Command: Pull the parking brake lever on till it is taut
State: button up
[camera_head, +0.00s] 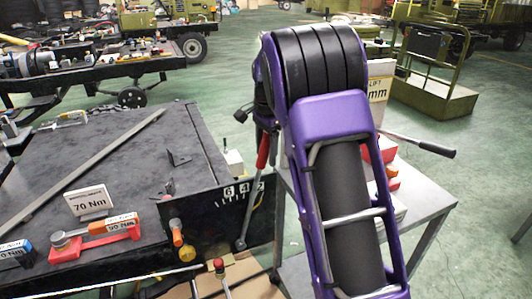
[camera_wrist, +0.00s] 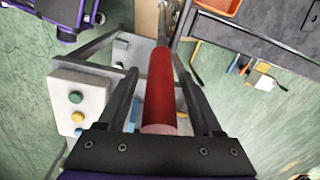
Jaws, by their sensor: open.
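The parking brake lever has a red grip (camera_head: 263,151) and a thin grey shaft (camera_head: 246,215), and stands tilted beside a black panel with white numbers (camera_head: 232,192). In the wrist view the red grip (camera_wrist: 161,88) points up the picture, between my gripper's two dark fingers (camera_wrist: 160,66). My gripper is open, with a gap visible between each finger and the grip. In the head view my purple arm hides most of the gripper, just above the grip's top end.
A dark workbench (camera_head: 95,165) with torque tools and a 70 Nm sign (camera_head: 91,202) is at left. A grey table (camera_head: 420,195) stands behind my arm, with a black-handled bar (camera_head: 437,149) sticking out. A white button box (camera_wrist: 78,104) lies left of the gripper.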

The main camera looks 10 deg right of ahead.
jog(key=shift+c, duration=0.4)
grip_shut()
dwell(1.1)
